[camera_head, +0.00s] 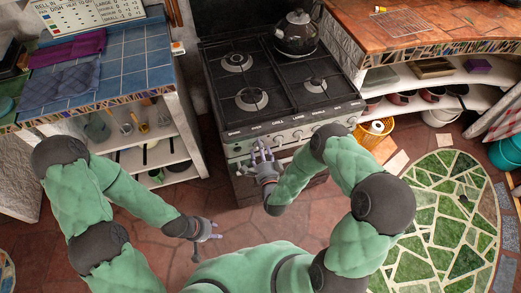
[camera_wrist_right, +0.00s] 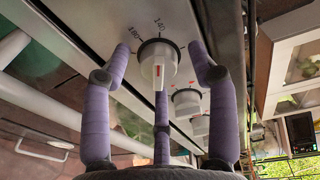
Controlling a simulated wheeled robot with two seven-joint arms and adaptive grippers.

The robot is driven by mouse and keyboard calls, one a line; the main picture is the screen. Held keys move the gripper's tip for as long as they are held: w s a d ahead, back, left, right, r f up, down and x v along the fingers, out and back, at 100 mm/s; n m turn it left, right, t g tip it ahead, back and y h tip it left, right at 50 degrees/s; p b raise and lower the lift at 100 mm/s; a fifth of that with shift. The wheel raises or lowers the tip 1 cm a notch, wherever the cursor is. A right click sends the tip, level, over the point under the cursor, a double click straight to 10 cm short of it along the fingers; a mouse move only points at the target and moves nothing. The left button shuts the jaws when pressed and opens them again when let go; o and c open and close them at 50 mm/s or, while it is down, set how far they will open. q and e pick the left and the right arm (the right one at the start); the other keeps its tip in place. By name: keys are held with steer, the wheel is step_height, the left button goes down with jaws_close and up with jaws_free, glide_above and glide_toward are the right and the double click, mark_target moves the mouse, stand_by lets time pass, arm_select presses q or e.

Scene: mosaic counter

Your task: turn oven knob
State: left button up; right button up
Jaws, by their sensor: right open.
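The oven (camera_head: 290,125) stands at the back middle in the head view, with a row of white knobs along its front panel. My right gripper (camera_head: 262,158) is at the left part of this panel. My left gripper (camera_head: 208,231) hangs empty over the floor, fingers spread.
A kettle (camera_head: 297,34) stands on the stove top. A blue tiled counter (camera_head: 137,58) with cloths is at the left, and an orange counter (camera_head: 400,35) with shelves is at the right. More knobs (camera_wrist_right: 187,101) lie beside the one between my fingers. The floor before the oven is clear.

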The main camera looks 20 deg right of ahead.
steer(key=s, duration=1.2)
steer(key=shift+a+r, duration=0.25)
steer(key=shift+r, duration=0.15)
steer(key=shift+w, duration=0.1)
step_height(320, 180, down, 10)
steer(key=w+a+n+g+y, duration=0.1)
steer(key=a+n+g+y, duration=0.15)
steer(key=n+g, duration=0.55)
steer(key=s+a+f+n+g+y, duration=0.2)
steer(key=s+n+g, duration=0.5)
steer(key=s, duration=0.5)
steer(key=shift+g, duration=0.9)
